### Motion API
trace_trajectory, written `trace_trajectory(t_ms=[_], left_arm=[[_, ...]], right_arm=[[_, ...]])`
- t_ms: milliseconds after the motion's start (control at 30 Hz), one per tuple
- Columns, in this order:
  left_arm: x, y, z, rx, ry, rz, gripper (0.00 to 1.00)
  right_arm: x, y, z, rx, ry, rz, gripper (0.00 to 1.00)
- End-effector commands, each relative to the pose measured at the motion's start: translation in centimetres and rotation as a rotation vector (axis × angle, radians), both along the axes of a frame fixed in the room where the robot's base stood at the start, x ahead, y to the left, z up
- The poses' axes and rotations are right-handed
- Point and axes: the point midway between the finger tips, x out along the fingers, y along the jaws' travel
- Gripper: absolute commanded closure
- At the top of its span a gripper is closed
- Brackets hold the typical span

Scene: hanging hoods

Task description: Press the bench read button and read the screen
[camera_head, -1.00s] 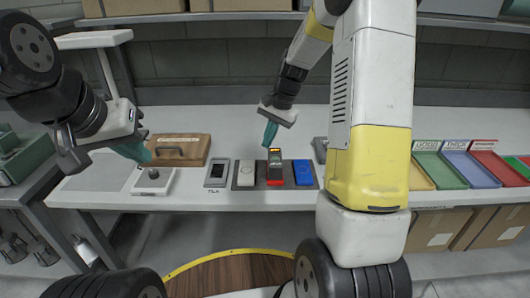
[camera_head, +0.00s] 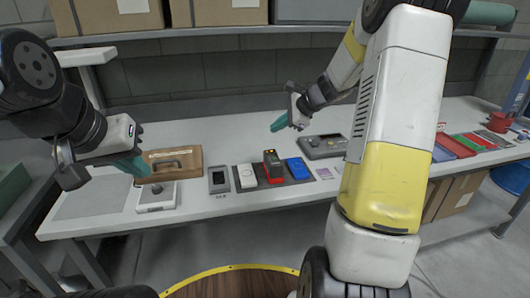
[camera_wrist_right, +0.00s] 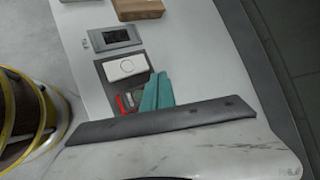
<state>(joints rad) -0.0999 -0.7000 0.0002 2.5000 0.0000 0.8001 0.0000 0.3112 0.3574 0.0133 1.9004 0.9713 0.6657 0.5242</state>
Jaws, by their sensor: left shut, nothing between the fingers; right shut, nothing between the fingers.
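A white box with a dark round button (camera_head: 157,188) stands at the bench's front left. My left gripper (camera_head: 140,169) is shut and empty, its teal tips just above and behind the button; I cannot tell whether they touch. A grey device with a dark screen (camera_head: 218,179) lies to the right of the box; no reading is legible. It also shows in the right wrist view (camera_wrist_right: 117,37). My right gripper (camera_head: 279,123) is shut and empty, above the bench behind the red device. Its teal fingers (camera_wrist_right: 157,92) show in the right wrist view.
A dark mat (camera_head: 260,187) holds a white device (camera_head: 247,176), a red-and-black device (camera_head: 273,166) and a blue device (camera_head: 297,168). A wooden case (camera_head: 173,161) lies behind the button box. A grey unit (camera_head: 322,146) and coloured trays (camera_head: 470,143) are farther right.

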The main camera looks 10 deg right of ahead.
Motion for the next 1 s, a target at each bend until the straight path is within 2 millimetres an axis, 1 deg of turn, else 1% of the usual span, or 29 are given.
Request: trace_trajectory(t_ms=[167,600,800,1000], left_arm=[[0.0,0.0,0.0,0.0,0.0,0.0,1.0],[0.0,0.0,0.0,0.0,0.0,0.0,1.0],[0.0,0.0,0.0,0.0,0.0,0.0,1.0],[0.0,0.0,0.0,0.0,0.0,0.0,1.0]], right_arm=[[0.0,0.0,-1.3,0.002,0.003,-0.001,1.0],[0.0,0.0,-7.2,0.001,0.004,-0.001,1.0],[0.0,0.0,-8.5,0.0,0.002,0.0,1.0],[0.0,0.0,-8.8,-0.001,0.0,0.001,1.0]])
